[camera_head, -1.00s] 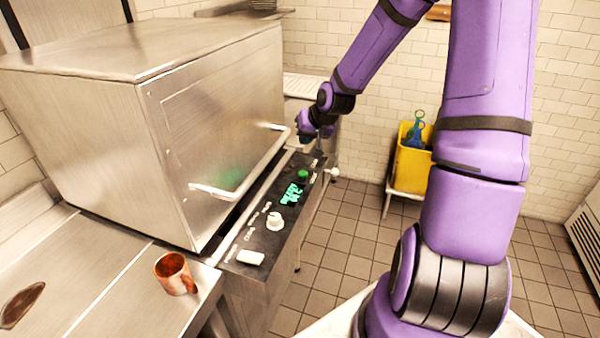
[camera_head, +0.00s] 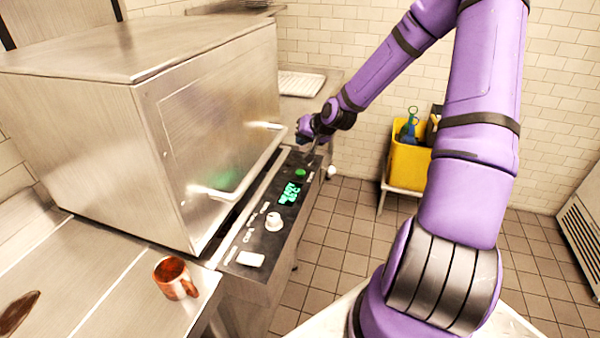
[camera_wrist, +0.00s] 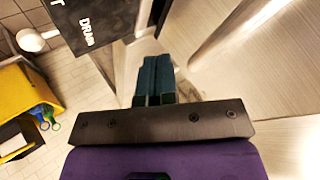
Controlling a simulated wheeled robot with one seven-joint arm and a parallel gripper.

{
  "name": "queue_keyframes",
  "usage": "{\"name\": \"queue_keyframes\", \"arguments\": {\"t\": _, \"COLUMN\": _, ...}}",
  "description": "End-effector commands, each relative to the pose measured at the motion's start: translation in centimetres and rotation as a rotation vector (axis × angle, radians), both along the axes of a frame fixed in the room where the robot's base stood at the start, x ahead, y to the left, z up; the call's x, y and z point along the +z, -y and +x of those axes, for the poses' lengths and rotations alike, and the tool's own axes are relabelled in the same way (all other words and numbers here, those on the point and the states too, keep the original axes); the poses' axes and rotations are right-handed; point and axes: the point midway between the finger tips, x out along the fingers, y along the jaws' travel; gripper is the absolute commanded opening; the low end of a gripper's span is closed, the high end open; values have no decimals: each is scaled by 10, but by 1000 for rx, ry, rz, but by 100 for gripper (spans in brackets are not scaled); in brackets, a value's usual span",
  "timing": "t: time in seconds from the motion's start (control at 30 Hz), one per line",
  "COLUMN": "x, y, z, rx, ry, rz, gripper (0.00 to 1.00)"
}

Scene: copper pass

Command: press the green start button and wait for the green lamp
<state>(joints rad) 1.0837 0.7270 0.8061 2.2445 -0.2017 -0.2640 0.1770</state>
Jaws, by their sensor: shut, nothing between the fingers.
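The green round button (camera_head: 300,173) stands on the dark control panel (camera_head: 251,239) of the steel machine, near the panel's far end. A display (camera_head: 290,194) with lit green characters lies just nearer than it. My gripper (camera_head: 313,152) is above the panel's far end, beyond the green button and apart from it in the picture. In the wrist view, its dark teal fingers (camera_wrist: 153,80) are together and empty. The wrist view shows a panel part marked "DRAIN" (camera_wrist: 87,30) at upper left; the green button is not in that view. I cannot make out a separate green lamp.
The machine's steel hood (camera_head: 215,120) with its bar handle (camera_head: 245,180) stands left of the panel. A white knob (camera_head: 274,221) and a white switch (camera_head: 250,259) are on the panel. A copper mug (camera_head: 174,277) stands on the counter at front left. A yellow bucket (camera_head: 408,165) is at the back.

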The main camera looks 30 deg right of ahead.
Motion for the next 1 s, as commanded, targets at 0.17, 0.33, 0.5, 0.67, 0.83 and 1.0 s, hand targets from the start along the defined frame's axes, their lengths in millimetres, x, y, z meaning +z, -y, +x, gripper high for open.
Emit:
{"name": "queue_keyframes", "arguments": {"t": 0.17, "x": -13, "y": 0, "z": 0, "rx": 0, "ry": -2, "rz": 2, "gripper": 0}}
{"name": "queue_keyframes", "arguments": {"t": 0.33, "x": -34, "y": -1, "z": 0, "rx": 0, "ry": -3, "rz": 2, "gripper": 0}}
{"name": "queue_keyframes", "arguments": {"t": 0.5, "x": -56, "y": -1, "z": 0, "rx": 1, "ry": -3, "rz": 2, "gripper": 0}}
{"name": "queue_keyframes", "arguments": {"t": 0.67, "x": -72, "y": 0, "z": 0, "rx": 1, "ry": -1, "rz": 0, "gripper": 0}}
{"name": "queue_keyframes", "arguments": {"t": 0.83, "x": -83, "y": -1, "z": 0, "rx": 1, "ry": -2, "rz": 1, "gripper": 0}}
{"name": "queue_keyframes", "arguments": {"t": 1.0, "x": -87, "y": 0, "z": 0, "rx": 1, "ry": -1, "rz": 0, "gripper": 0}}
